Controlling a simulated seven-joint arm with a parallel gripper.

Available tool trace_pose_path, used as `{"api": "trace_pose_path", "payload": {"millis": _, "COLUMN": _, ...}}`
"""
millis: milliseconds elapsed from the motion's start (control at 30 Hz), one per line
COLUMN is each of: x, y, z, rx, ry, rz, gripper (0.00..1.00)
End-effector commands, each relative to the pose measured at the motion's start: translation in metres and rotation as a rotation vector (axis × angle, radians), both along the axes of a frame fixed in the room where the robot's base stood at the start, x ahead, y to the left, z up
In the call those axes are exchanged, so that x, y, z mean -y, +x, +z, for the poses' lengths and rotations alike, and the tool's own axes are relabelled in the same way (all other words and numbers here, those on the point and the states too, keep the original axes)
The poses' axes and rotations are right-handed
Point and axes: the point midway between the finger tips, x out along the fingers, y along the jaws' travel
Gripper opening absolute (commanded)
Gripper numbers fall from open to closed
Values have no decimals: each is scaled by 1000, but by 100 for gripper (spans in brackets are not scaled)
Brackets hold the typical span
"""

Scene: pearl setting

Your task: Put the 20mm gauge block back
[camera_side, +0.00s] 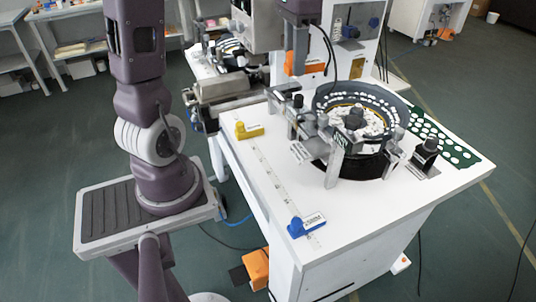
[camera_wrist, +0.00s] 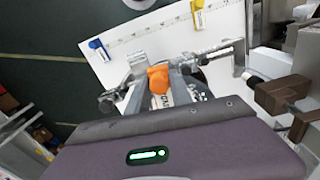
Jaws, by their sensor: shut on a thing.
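My gripper (camera_side: 299,68) is high over the back of the white table in the side view. In the wrist view my gripper (camera_wrist: 168,86) is shut on an orange-handled block (camera_wrist: 158,78), which I take to be the gauge block; its size marking cannot be read. Orange also shows beside the fingers in the side view (camera_side: 308,70). A yellow-handled block (camera_side: 249,130) and a blue-handled block (camera_side: 306,225) lie on the table, at opposite ends of a printed scale strip (camera_side: 270,178). Both also show in the wrist view, yellow (camera_wrist: 197,6) and blue (camera_wrist: 97,45).
A round bowl feeder (camera_side: 335,100) with white pieces and metal brackets takes up the middle and back of the table (camera_side: 235,165). A green perforated plate (camera_side: 445,145) and a black knobbed fixture (camera_side: 426,152) stand on the right. The tabletop along the scale strip is mostly clear.

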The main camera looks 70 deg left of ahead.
Motion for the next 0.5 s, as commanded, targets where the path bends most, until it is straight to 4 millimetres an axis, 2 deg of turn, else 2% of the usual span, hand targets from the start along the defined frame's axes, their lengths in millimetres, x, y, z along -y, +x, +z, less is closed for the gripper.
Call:
{"api": "trace_pose_path", "payload": {"millis": 100, "x": -18, "y": -27, "z": -2, "rx": -2, "ry": 8, "rz": 45, "gripper": 0}}
{"api": "trace_pose_path", "payload": {"millis": 333, "x": -35, "y": -67, "z": -9, "rx": -15, "ry": 26, "rz": 107, "gripper": 0}}
{"api": "trace_pose_path", "payload": {"millis": 500, "x": -34, "y": -68, "z": -53, "rx": -22, "ry": 19, "rz": 103, "gripper": 0}}
